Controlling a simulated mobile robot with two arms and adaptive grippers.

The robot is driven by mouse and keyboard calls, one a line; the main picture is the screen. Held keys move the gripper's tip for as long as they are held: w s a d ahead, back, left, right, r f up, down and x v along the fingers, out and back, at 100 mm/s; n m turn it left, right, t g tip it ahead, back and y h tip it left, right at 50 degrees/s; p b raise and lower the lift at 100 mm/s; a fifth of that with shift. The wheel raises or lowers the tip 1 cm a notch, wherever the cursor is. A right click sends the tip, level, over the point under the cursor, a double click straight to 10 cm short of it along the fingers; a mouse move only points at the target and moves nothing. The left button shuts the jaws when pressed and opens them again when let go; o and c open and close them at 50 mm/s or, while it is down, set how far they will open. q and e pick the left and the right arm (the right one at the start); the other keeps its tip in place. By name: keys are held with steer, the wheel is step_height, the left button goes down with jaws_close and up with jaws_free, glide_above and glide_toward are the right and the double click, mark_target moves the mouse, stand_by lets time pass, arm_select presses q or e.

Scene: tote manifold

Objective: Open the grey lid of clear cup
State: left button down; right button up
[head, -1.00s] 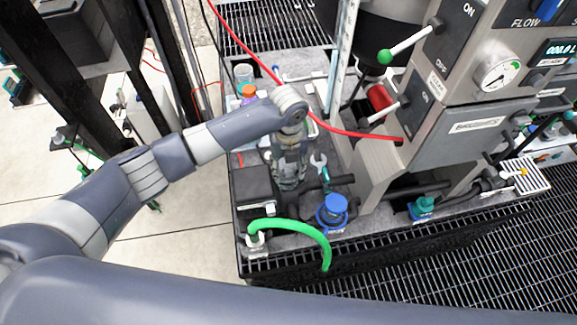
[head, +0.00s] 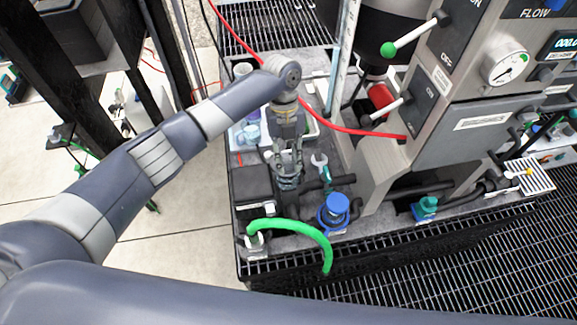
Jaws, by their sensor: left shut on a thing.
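My left gripper (head: 288,168) points down over the grey platform, between a black box and the wrench. It is shut, and a small greyish thing (head: 288,184) shows at its fingertips. I cannot tell whether this is the grey lid, the clear cup or both. A clear cup-like container (head: 242,69) stands at the back left, partly behind my left arm; no grey lid can be made out on it. My right gripper is not in view.
The black box (head: 252,184) stands just left of the gripper, the wrench (head: 321,165) just right. In front are a green hose (head: 300,227) and a blue-capped fitting (head: 337,207). A red hose (head: 340,129) crosses behind. The grey machine (head: 460,120) blocks the right.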

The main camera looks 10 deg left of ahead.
arm_select(q)
steer(key=shift+w+a+r+g+h+b, duration=0.1)
steer(key=shift+w+r+g+h+b, duration=0.2)
steer(key=shift+g+b, duration=0.65)
steer(key=shift+w+a+r+g+h+b, duration=0.15)
steer(key=shift+w+g+b, duration=0.2)
steer(key=shift+b, duration=1.25)
steer(key=shift+w+a+r+g+h+b, duration=0.2)
steer(key=shift+w+g+b, duration=0.3)
steer(key=shift+b, duration=0.75)
steer(key=shift+d+r, duration=0.1)
steer(key=shift+r, duration=0.05)
